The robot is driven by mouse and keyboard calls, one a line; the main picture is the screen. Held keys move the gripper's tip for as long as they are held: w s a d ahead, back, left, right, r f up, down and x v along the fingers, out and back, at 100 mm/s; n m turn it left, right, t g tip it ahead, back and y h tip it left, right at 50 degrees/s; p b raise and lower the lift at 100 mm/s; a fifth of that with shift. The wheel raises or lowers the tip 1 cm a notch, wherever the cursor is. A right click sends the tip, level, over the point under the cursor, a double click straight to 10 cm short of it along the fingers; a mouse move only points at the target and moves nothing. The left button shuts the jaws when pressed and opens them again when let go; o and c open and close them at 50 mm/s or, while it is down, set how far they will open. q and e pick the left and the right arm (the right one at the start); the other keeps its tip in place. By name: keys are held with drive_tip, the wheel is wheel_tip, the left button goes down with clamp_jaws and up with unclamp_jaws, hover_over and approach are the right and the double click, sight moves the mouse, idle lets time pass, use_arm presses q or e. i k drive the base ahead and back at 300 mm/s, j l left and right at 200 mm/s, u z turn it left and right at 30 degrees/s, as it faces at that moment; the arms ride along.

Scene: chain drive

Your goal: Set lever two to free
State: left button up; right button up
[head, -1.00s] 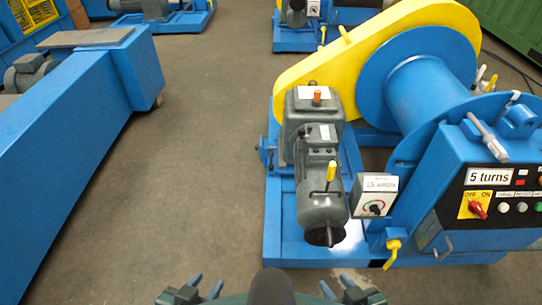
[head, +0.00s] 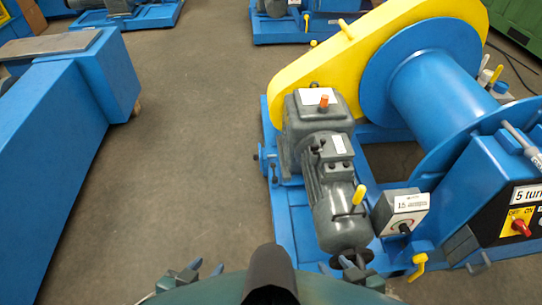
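A blue winch machine fills the right. Its grey motor and gearbox (head: 330,170) carry an orange-tipped lever (head: 323,102) on top and a yellow-handled lever (head: 358,196) near the motor's front end. Another yellow handle (head: 418,266) sits low at the frame's front edge. I cannot read which lever is number two. My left gripper (head: 206,267) is at the bottom, over bare floor, open and empty. My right gripper (head: 335,266) is at the bottom, in front of the motor's near end, open and empty. Neither visibly touches a lever.
A small labelled dial box (head: 400,211) stands beside the motor. The control panel (head: 515,220) with a red switch is at the right edge. A yellow guard (head: 335,58) and blue drum (head: 432,90) are behind. A long blue machine (head: 50,160) stands left. The floor between is clear.

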sight(274, 178)
drive_tip(key=i+j+z, duration=0.1)
drive_tip(key=i+j, duration=0.2)
drive_tip(key=i+j+z, duration=0.1)
drive_tip(key=i+j, duration=0.15)
drive_tip(key=j, duration=0.15)
drive_tip(key=i+j+z, duration=0.1)
drive_tip(key=i+j, duration=0.2)
drive_tip(key=i+j+z, duration=0.1)
drive_tip(key=j, duration=0.45)
drive_tip(key=i+j+z, duration=0.1)
drive_tip(key=i+j, duration=0.4)
drive_tip(key=i, duration=0.2)
drive_tip(key=i+j, duration=0.15)
drive_tip(key=i, duration=0.2)
drive_tip(key=i+j+z, duration=0.1)
drive_tip(key=i, duration=0.3)
drive_tip(key=j, duration=0.1)
